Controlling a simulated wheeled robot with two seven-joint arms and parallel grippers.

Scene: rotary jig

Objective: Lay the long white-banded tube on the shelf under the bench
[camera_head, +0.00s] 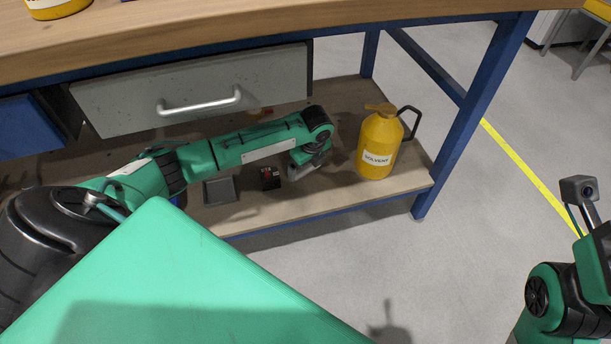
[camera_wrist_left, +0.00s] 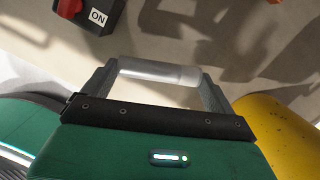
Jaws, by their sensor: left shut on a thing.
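My left gripper (camera_head: 304,168) reaches in under the bench, just above the lower shelf (camera_head: 330,200). In the left wrist view, the left gripper (camera_wrist_left: 158,85) is shut on a pale grey-white cylindrical piece (camera_wrist_left: 160,72) that spans between its two fingers. It appears to be part of the tube; the rest of it is hidden. In the head view I cannot make out the tube clearly. My right gripper is out of view; only part of the right arm shows at the right edge.
A yellow solvent can (camera_head: 379,145) stands on the shelf, right of my left gripper. A black box with a red switch (camera_head: 270,179) and a grey tray (camera_head: 219,191) lie to its left. A grey drawer (camera_head: 190,92) hangs above. A blue leg (camera_head: 470,125) bounds the right.

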